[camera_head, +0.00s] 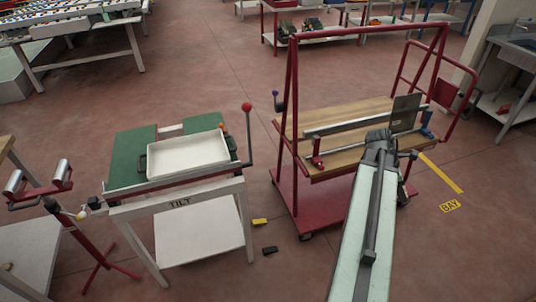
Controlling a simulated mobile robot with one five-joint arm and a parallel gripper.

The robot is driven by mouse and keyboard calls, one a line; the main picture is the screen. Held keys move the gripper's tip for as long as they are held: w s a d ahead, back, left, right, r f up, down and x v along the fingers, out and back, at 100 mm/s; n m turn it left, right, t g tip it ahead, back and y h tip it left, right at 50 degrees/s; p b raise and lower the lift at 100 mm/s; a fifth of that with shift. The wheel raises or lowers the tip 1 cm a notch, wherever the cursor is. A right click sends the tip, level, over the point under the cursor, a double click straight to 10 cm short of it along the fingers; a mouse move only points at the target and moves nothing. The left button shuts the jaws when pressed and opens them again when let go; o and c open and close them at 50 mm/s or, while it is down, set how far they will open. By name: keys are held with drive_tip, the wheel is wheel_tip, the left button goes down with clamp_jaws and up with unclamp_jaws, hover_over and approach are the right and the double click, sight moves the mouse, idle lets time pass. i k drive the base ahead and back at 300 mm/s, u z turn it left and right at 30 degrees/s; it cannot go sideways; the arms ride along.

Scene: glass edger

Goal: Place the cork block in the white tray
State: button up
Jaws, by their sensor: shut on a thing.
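The white tray (188,168) lies on the green-topped tilt table (130,178) left of centre; its floor looks bare. My gripper (380,136) is at the far end of my arm, over the wooden bed of the red cart, to the right of the tray and well apart from it. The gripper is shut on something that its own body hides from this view. I cannot make out the cork block anywhere.
The red cart (292,120) has a tall frame, a wooden bed (345,118), a metal bar and an upright grey plate (405,112). A red-knobbed lever (247,107) rises at the tilt table's right. A yellow block (260,221) and a dark block (270,250) lie on the floor between.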

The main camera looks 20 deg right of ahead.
sight(189, 157)
drive_tip(key=u, duration=1.55)
drive_tip(key=i, duration=1.65)
drive_tip(key=z, duration=0.05)
